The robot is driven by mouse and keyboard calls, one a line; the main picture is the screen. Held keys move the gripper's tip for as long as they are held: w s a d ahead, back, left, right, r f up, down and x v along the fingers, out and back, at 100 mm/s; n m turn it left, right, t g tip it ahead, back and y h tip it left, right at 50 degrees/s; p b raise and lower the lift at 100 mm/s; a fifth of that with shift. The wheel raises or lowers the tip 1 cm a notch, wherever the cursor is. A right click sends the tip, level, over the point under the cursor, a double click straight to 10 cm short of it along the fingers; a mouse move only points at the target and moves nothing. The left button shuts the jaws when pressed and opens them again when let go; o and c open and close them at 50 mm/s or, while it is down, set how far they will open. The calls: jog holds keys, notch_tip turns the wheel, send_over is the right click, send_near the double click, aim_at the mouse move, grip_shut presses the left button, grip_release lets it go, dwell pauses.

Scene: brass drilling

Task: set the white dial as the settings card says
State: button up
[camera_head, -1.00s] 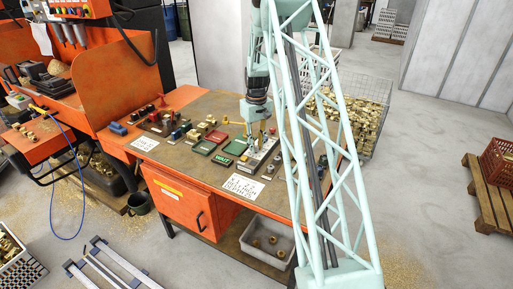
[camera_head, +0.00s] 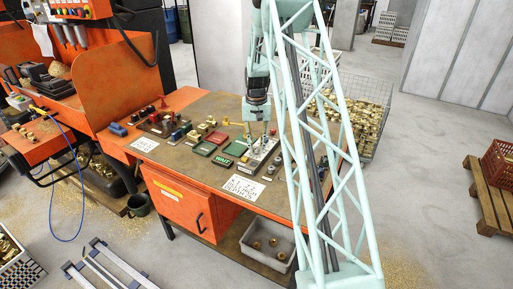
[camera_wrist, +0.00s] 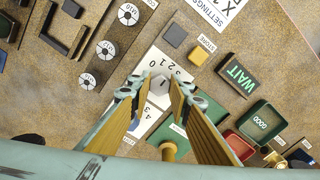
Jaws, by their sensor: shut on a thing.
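The white dial (camera_wrist: 158,88) sits on a pale panel (camera_wrist: 172,68) printed with numbers, seen in the wrist view. My gripper (camera_wrist: 160,92) has one finger on each side of the dial and is shut on it. The fingers hide part of the dial and the numbers beside it, so I cannot read its setting. In the head view my gripper (camera_head: 257,137) is down at the grey block (camera_head: 263,152) on the bench. The settings card (camera_head: 243,187) lies in front of that block. Only its edge (camera_wrist: 222,14) shows in the wrist view, with text partly cut off.
A dark sign with green WAIT lettering (camera_wrist: 238,75), a green GOOD tray (camera_wrist: 262,121) and a red tray (camera_wrist: 241,147) lie to the right in the wrist view. Round pieces labelled M10 (camera_wrist: 128,14), M8 (camera_wrist: 106,50) and M6 (camera_wrist: 87,81) stand left. A yellow post (camera_wrist: 168,150) is close below.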

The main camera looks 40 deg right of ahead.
aim_at(256, 148)
jog(key=o, duration=0.8)
jog(key=shift+o, duration=0.2)
jog(key=shift+r, duration=0.15)
notch_tip(256, 148, up, 12)
dwell(0.5)
dwell(0.7)
